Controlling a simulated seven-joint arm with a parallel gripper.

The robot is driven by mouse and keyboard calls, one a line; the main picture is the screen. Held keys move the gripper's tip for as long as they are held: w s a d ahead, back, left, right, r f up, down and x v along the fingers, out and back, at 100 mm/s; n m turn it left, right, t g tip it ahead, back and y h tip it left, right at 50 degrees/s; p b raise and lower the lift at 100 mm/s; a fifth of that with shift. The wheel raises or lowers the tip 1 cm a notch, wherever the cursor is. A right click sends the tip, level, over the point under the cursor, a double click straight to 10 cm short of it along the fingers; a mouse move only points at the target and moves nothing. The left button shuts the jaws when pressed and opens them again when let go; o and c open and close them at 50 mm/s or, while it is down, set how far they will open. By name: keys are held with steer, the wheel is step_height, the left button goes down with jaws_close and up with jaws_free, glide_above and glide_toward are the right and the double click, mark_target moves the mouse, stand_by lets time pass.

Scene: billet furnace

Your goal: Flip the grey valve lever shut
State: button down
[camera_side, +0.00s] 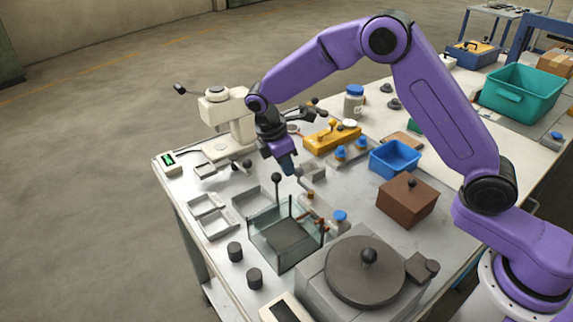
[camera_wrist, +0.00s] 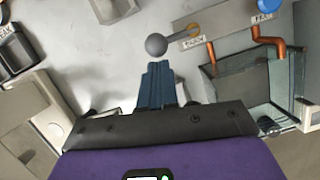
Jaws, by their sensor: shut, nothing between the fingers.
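The grey valve lever ends in a round grey ball (camera_wrist: 156,45) in the wrist view. Its short arm runs right and slightly up to a yellowish hub on a grey valve plate (camera_wrist: 222,27). A small label sits on the plate beside the hub. My gripper (camera_wrist: 160,70) is shut and empty, with its blue fingertips just below the ball in the picture. I cannot tell whether they touch it. In the side view my gripper (camera_side: 289,170) points down behind the glass tank. The lever is too small there to make out clearly.
Copper pipes (camera_wrist: 268,40) run from the plate to the glass tank (camera_side: 285,240). A blue knob (camera_side: 340,215) stands at the plate's end. A black-knobbed rod (camera_side: 276,178) rises beside the tank. A brown box (camera_side: 407,203) and blue bin (camera_side: 395,159) stand to the right.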

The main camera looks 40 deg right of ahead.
steer(key=shift+w+d+m, duration=0.15)
steer(key=shift+d+m, duration=0.2)
steer(key=shift+m, duration=0.35)
stand_by(0.3)
steer(key=s+d+m+g+y, duration=0.2)
steer(key=d+m, duration=0.6)
steer(key=m, duration=0.9)
steer(key=shift+s+d+g+y, duration=0.2)
steer(key=shift+s+g+y, duration=0.25)
steer(key=shift+y, duration=0.65)
steer(key=shift+w, duration=0.1)
steer(key=w, duration=0.1)
steer(key=w+r, duration=0.1)
steer(key=w+d, duration=0.1)
steer(key=w, duration=0.1)
steer(key=shift+r, duration=0.2)
steer(key=v, duration=0.9)
steer(key=shift+r, duration=0.2)
